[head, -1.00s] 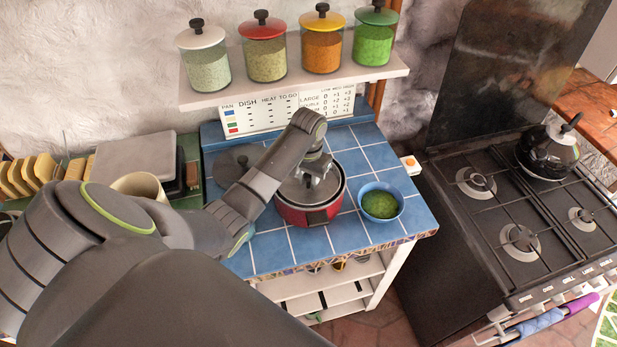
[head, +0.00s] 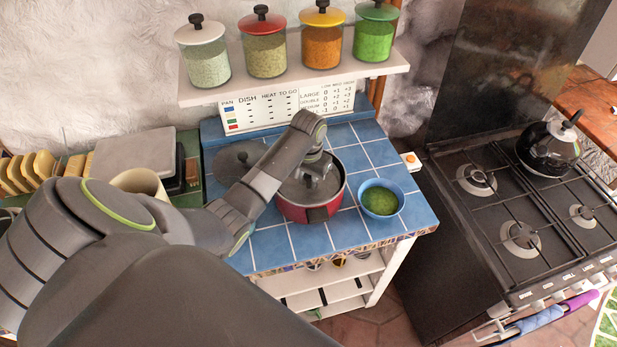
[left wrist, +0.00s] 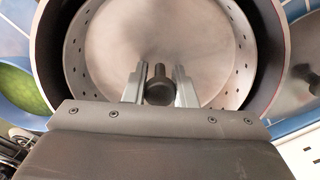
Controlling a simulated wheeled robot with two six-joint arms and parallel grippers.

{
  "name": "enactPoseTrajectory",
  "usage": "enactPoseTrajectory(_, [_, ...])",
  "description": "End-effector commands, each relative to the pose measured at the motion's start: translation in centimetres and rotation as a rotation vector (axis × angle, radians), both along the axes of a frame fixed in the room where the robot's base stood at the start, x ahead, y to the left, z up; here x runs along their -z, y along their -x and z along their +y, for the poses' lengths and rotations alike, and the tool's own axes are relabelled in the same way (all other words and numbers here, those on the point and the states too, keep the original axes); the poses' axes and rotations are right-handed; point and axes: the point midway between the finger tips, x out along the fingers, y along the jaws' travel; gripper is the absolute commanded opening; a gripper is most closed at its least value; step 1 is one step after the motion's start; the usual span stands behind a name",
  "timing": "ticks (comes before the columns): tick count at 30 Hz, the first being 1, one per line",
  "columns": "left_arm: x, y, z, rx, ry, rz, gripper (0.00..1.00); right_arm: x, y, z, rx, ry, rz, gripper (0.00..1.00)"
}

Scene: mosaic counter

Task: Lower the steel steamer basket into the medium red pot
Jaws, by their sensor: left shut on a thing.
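The red pot (head: 309,213) stands on the blue tiled counter. The steel steamer basket (head: 329,186), a round pan with small holes along its wall, is within the pot's rim. In the left wrist view, the basket (left wrist: 110,45) is ringed by the dark inner wall of the pot (left wrist: 48,45), with a gap between them. My left gripper (head: 313,177) is above the pot, fingers pointing down. The left wrist view shows its fingers (left wrist: 160,88) shut on the basket's dark central knob (left wrist: 160,92). Whether the basket touches the pot's bottom is hidden. My right gripper is not in view.
A blue bowl of green food (head: 380,200) stands close to the pot's right. A grey round lid (head: 236,160) lies at the counter's back left. A shelf with several jars (head: 290,88) hangs above the back. The gas stove (head: 530,215) is to the right.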

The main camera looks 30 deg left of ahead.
Motion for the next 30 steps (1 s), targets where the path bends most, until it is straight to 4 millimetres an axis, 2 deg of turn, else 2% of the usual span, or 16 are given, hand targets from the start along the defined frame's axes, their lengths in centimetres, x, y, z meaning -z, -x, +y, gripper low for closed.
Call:
enactPoseTrajectory(11, [0.27, 0.00, -0.03, 0.000, 0.000, 0.000, 0.00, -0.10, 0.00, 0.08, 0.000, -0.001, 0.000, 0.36])
enactPoseTrajectory(12, [0.27, 0.00, -0.03, 0.000, 0.000, 0.000, 0.26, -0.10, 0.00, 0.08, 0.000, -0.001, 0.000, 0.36])
enactPoseTrajectory(17, [0.27, 0.00, -0.02, 0.000, 0.000, 0.000, 0.47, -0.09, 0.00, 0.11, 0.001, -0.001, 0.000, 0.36])
enactPoseTrajectory(18, [0.27, 0.00, -0.02, 0.000, 0.000, 0.000, 0.50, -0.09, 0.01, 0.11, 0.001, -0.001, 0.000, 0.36])
enactPoseTrajectory(23, [0.28, 0.01, -0.01, 0.000, 0.000, 0.000, 0.50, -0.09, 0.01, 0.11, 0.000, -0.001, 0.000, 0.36])
enactPoseTrajectory(28, [0.33, 0.04, -0.01, 0.000, 0.000, 0.001, 0.69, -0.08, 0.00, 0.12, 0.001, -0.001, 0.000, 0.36])
enactPoseTrajectory(30, [0.32, 0.04, -0.01, 0.000, 0.000, 0.001, 0.72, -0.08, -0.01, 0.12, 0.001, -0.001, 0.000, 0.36])
